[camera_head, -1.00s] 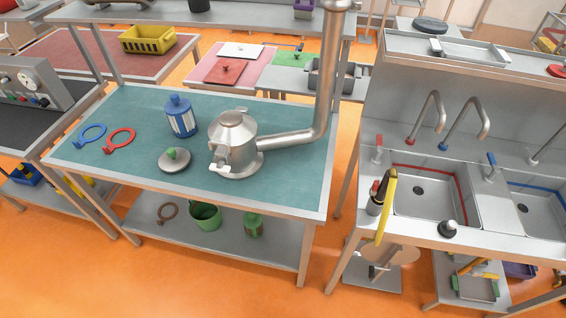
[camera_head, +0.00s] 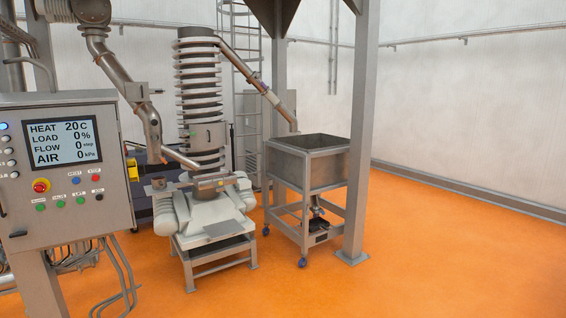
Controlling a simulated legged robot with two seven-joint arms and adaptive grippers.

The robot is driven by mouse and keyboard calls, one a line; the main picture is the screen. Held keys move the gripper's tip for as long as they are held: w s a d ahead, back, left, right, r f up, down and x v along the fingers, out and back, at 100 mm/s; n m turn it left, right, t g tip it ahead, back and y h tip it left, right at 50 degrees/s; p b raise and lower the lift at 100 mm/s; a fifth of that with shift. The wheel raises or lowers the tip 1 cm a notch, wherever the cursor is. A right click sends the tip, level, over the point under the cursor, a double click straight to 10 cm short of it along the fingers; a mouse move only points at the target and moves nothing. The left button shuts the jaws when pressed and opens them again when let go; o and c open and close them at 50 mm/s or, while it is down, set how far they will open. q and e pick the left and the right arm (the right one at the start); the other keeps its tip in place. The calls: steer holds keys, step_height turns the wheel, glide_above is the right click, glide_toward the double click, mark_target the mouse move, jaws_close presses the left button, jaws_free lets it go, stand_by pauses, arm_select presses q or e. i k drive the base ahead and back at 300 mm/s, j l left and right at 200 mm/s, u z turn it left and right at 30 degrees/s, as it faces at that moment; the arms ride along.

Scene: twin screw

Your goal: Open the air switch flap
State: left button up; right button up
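No flap that I can clearly make out as the air switch flap is in view. A grey control cabinet (camera_head: 75,225) stands at the left edge. Its screen (camera_head: 61,142) reads HEAT 20 C, LOAD 0 %, FLOW 0 and AIR 0 kPa. Below the screen are a red knob on yellow (camera_head: 41,186) and several small coloured buttons, whose labels are too small to read surely. A small dark part at the cabinet's left edge is too cut off to tell. Neither of my grippers shows.
A machine with a tall ribbed column (camera_head: 203,110) stands mid-left on a metal stand. A wheeled hopper (camera_head: 308,165) stands right of it, beside a grey post (camera_head: 361,130). The orange floor (camera_head: 450,255) is clear in front and at right.

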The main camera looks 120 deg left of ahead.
mark_target(133, 176)
steer(key=j+u, duration=0.1)
steer(key=u, duration=2.25)
steer(key=i+j+u, duration=0.1)
steer(key=u, duration=0.35)
steer(key=i+u, duration=0.15)
steer(key=u, duration=0.35)
steer(key=i+u, duration=0.1)
steer(key=u, duration=0.35)
steer(key=i+u, duration=0.15)
steer(key=u, duration=0.3)
steer(key=i+l+u, duration=0.1)
steer(key=u, duration=0.35)
steer(key=i+l+u, duration=0.35)
steer(key=l+u, duration=0.2)
steer(key=i+l+u, duration=0.1)
steer(key=l+u, duration=0.15)
steer(key=l, duration=0.25)
